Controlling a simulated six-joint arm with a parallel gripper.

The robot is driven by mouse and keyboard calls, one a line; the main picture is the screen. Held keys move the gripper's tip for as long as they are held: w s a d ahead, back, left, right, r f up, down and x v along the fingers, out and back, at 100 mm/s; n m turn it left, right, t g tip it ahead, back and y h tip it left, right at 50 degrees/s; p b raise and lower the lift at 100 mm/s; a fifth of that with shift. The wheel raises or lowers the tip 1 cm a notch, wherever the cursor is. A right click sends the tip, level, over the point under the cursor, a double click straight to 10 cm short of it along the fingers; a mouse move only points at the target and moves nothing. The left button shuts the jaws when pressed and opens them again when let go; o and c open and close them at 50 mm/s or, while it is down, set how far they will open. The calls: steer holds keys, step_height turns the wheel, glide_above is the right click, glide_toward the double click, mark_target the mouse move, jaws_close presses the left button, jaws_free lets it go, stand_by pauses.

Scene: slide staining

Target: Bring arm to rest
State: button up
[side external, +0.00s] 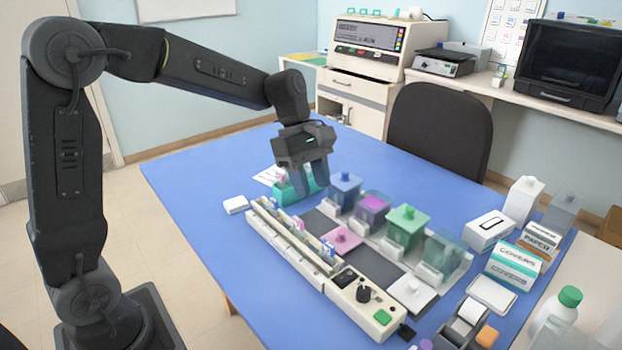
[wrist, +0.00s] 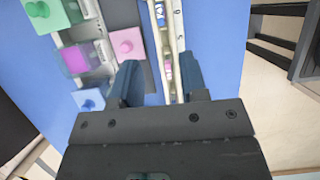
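My gripper (side external: 305,182) hangs near the far left end of the staining row, above the blue table (side external: 205,200). Its two fingers are apart in the wrist view (wrist: 160,82), with nothing seen held between them. In the side view the fingers overlap a teal holder (side external: 291,191); I cannot tell whether they touch it. My arm is raised and reaches out over the table.
A long slide rail (side external: 290,239) runs beside lidded jars: blue (side external: 345,189), purple (side external: 373,209), green (side external: 407,227) and grey-teal (side external: 443,252). A pink lid (side external: 341,240) lies beside them. Boxes (side external: 512,264) stand at right. The table's left side is mostly clear.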

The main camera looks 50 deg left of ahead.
steer(key=shift+r, duration=0.1)
stand_by(0.3)
steer(key=s+r+m+t+y, duration=0.2)
steer(key=s+m+t+y, duration=0.2)
steer(key=s+m, duration=1.4)
steer(key=shift+s+r+t+y, duration=0.3)
steer(key=shift+s+t, duration=0.25)
steer(key=shift+t, duration=0.25)
